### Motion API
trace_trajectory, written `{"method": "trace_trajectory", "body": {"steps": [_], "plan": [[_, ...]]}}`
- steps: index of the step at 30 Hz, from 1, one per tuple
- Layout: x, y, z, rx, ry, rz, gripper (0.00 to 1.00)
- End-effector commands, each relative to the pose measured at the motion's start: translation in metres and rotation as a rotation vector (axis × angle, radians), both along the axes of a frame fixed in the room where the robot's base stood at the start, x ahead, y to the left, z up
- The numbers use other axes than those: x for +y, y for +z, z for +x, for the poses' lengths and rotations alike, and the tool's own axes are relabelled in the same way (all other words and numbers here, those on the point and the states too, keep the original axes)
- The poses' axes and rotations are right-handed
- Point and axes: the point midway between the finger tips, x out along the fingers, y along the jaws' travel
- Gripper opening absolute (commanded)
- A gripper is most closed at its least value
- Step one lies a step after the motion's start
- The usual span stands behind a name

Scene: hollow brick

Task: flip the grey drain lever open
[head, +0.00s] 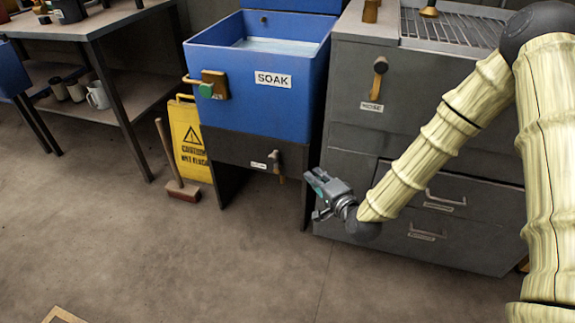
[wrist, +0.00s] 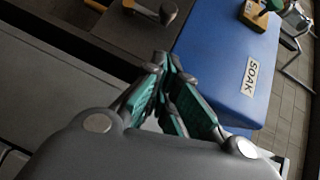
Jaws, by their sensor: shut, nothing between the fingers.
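The drain lever (head: 276,160) hangs on the dark panel below the blue tub labelled SOAK, beside a small white label too small to read. It has a grey pivot and a brownish lower end, pointing down. It also shows at the top of the wrist view (wrist: 167,12), where the picture is turned. My gripper (head: 316,182) is to the right of the lever, in front of the grey cabinet, apart from the lever. Its teal-padded fingers (wrist: 165,62) are shut and hold nothing.
The blue tub (head: 222,62) holds liquid and carries a green-knobbed brass fitting (head: 213,86). The grey drawer cabinet (head: 345,150) stands at right with a HOSE lever (head: 378,78). A yellow caution sign (head: 190,140) and a brush (head: 182,190) stand left.

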Motion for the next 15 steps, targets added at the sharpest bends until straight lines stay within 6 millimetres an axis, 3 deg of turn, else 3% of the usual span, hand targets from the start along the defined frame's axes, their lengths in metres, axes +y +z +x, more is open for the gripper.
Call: {"method": "trace_trajectory", "body": {"steps": [8, 15], "plan": [[0.001, -0.001, 0.001, 0.0, 0.0, -0.001, 0.0], [0.011, -0.006, 0.021, -0.002, 0.001, -0.004, 0.0]]}}
